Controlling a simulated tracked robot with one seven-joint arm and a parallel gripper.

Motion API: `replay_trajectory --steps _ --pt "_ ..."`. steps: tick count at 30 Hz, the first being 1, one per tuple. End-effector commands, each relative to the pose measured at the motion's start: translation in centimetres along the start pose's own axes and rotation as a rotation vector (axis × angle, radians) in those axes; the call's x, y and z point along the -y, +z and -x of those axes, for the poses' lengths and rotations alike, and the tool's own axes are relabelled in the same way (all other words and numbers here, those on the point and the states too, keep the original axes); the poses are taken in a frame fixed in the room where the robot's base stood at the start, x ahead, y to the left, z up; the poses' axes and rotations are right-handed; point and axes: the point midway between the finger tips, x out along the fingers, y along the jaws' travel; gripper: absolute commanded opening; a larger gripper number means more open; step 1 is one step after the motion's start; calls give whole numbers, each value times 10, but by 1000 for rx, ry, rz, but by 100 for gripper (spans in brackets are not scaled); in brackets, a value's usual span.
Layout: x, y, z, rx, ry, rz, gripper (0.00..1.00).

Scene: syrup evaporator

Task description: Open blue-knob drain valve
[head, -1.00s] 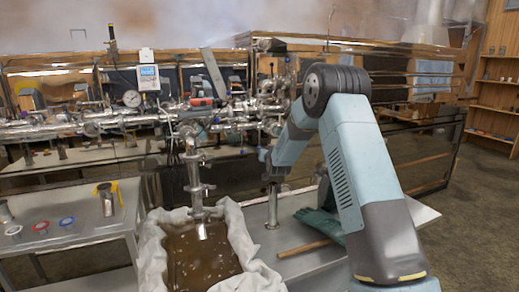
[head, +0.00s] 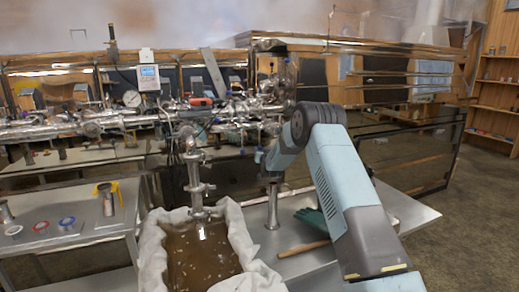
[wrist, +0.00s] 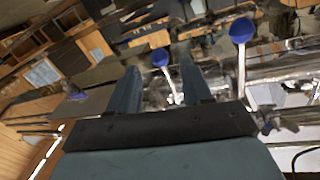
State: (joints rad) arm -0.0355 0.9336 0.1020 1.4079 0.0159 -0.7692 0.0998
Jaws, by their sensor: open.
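In the wrist view my gripper (wrist: 158,66) is open, its two grey-blue fingers pointing up the picture. A blue knob (wrist: 160,57) on a thin pale lever shows between the fingertips; I cannot tell its distance from them. A larger-looking blue knob (wrist: 241,30) on a similar lever stands right of the right finger, outside the jaws. Another blue piece (wrist: 75,93) shows at far left. Which knob belongs to the drain valve is unclear. In the head view my arm reaches toward the steel piping (head: 120,122), and the fingers cannot be made out.
A cloth-lined bin (head: 152,262) of brown liquid stands under a vertical pipe (head: 194,175). A metal table (head: 290,240) to its right holds a green glove (head: 312,222) and a wooden stick (head: 303,249). A side table (head: 80,215) with small colored rings is at left.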

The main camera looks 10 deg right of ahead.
Motion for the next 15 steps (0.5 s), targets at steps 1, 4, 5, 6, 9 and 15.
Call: replay_trajectory --steps 1,4,5,6,9,15 --pt "0 1 -8 -2 0 0 49" --pt "0 1 -21 -1 0 0 49" --pt "0 1 -26 -1 0 0 49" --pt "0 1 -30 0 0 0 49" --pt "0 1 -42 0 0 0 49" --pt "0 1 -56 1 0 0 49"
